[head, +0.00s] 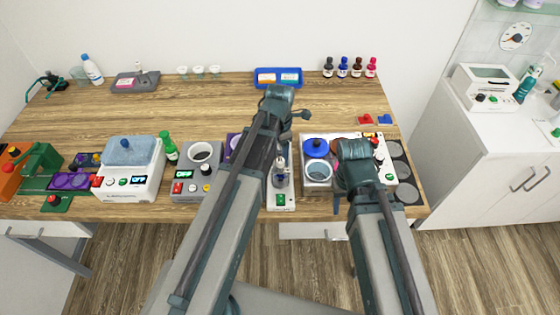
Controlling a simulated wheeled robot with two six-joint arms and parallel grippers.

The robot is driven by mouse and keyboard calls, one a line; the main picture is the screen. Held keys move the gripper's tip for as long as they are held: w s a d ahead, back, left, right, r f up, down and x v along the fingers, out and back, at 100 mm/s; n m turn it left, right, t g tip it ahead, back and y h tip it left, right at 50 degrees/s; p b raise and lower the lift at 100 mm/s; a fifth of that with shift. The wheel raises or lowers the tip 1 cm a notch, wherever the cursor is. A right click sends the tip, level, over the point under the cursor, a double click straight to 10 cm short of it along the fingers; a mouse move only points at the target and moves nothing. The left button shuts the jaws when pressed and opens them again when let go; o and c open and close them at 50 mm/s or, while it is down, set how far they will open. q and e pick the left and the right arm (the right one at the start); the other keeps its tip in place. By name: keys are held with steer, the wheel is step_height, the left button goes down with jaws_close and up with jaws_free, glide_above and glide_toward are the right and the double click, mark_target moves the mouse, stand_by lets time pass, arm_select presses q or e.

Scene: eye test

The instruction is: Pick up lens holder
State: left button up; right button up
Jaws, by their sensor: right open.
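I cannot pick out a lens holder for certain among the small devices on the wooden table (200,105). My right arm reaches in from the bottom right, and its gripper (339,203) is small and mostly hidden behind the arm. It is open, near the front edge of a white device (319,186) with a blue round part (316,148). My left arm crosses the middle of the table and hides part of it.
A blue tray (277,85) and several small bottles (343,69) stand at the back. A white box device (130,167), a green bottle (169,149) and a grey device (196,184) stand front left. A white side counter (490,130) is at right.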

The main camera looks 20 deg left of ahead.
arm_select(q)
jaws_close()
steer(key=shift+r, duration=0.1)
arm_select(e)
steer(key=shift+r, duration=0.15)
